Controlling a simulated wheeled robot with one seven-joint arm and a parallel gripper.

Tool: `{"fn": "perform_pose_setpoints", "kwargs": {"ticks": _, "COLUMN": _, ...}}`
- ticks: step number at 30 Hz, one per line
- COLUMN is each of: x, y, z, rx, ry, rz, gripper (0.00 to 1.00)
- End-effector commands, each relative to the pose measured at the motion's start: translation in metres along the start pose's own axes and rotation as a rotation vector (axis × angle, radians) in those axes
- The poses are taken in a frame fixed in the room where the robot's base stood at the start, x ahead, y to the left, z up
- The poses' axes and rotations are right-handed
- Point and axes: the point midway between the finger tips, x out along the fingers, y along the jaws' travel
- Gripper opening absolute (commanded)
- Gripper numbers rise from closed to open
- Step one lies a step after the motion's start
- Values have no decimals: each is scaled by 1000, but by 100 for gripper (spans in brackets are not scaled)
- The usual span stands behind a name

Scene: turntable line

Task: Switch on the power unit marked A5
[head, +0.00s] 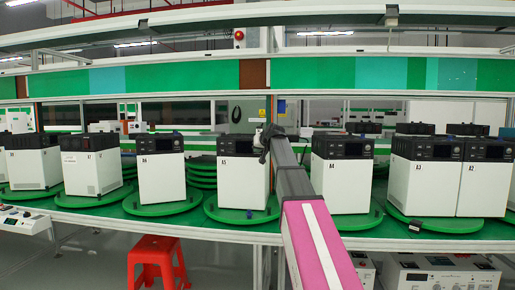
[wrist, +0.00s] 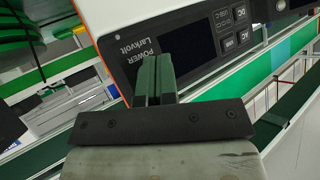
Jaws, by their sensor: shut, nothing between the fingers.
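The power unit marked A5 (head: 240,185) stands upright on a green round turntable (head: 228,215) in the head view. It has a white body and a black top panel. My gripper (head: 264,142) is at the right part of that panel, partly hidden by my arm. In the wrist view my gripper (wrist: 153,78) is shut and empty, its fingertips in front of a tilted black panel (wrist: 130,62) lettered "POWER Larkvolt". That panel has a dark screen (wrist: 192,34), buttons marked AC (wrist: 243,34) and DC (wrist: 240,13), and a round silvery part (wrist: 281,5). I cannot tell whether the fingertips touch it.
Similar units A6 (head: 162,180) and A4 (head: 342,185) stand on turntables to either side, with A3 (head: 422,190) and A2 (head: 482,190) farther right. A red stool (head: 158,252) stands below the bench. A green shelf band runs above.

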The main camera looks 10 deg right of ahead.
Motion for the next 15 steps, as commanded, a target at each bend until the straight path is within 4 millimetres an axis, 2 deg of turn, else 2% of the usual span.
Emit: {"fn": "perform_pose_setpoints", "kwargs": {"ticks": 15, "x": 3, "y": 2, "z": -3, "rx": 0, "ry": 0, "rz": 0, "gripper": 0}}
